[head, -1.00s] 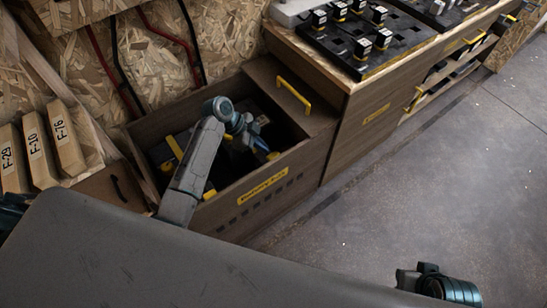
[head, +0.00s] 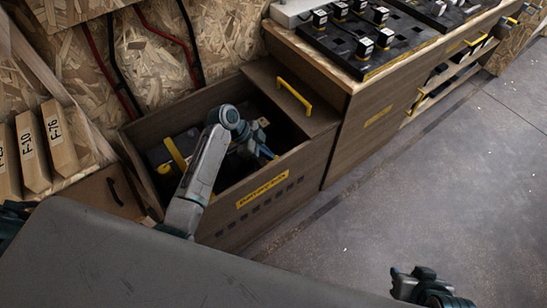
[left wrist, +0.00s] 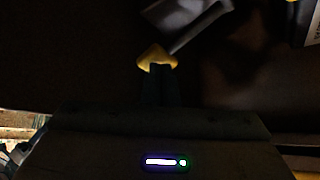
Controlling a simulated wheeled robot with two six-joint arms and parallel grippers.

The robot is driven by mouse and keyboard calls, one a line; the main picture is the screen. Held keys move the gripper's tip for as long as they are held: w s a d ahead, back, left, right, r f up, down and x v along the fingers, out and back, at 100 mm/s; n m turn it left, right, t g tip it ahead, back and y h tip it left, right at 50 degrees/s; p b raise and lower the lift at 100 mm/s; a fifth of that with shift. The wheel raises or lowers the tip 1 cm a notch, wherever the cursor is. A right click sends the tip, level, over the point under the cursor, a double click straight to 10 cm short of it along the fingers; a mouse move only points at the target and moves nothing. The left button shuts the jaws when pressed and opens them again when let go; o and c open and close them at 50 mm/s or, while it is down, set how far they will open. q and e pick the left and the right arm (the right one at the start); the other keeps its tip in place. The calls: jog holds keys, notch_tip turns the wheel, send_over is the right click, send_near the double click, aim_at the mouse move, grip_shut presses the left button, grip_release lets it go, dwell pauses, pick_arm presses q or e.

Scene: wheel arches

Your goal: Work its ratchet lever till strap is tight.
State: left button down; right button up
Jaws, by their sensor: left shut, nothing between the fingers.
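My left gripper (head: 267,153) reaches down inside the open wooden box (head: 268,207). In the left wrist view its dark fingers (left wrist: 158,88) are shut and empty. A yellow piece (left wrist: 157,58) sits right at the fingertips, at the lower end of a tilted grey bar (left wrist: 190,25), which looks like the ratchet lever. I cannot tell whether the fingers touch it. The strap's tightness cannot be seen. My right gripper (head: 425,285) is over the floor, its fingers unclear.
The box walls surround my left gripper closely. Labelled wooden blocks (head: 60,142) stand at left. The floor (head: 400,200) is clear.

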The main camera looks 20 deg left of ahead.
pick_arm(q)
notch_tip(320, 180, down, 4)
jog(key=shift+r+b, duration=0.25)
jog(key=shift+b, duration=0.55)
jog(key=shift+r, duration=0.2)
jog(key=shift+a+r+p, duration=0.15)
jog(key=shift+a+p, duration=0.1)
jog(key=shift+p, duration=0.15)
jog(key=a, duration=0.1)
jog(key=p, duration=0.1)
jog(key=a, duration=0.1)
jog(key=shift+s+a+r, duration=0.3)
jog(key=shift+r, duration=0.05)
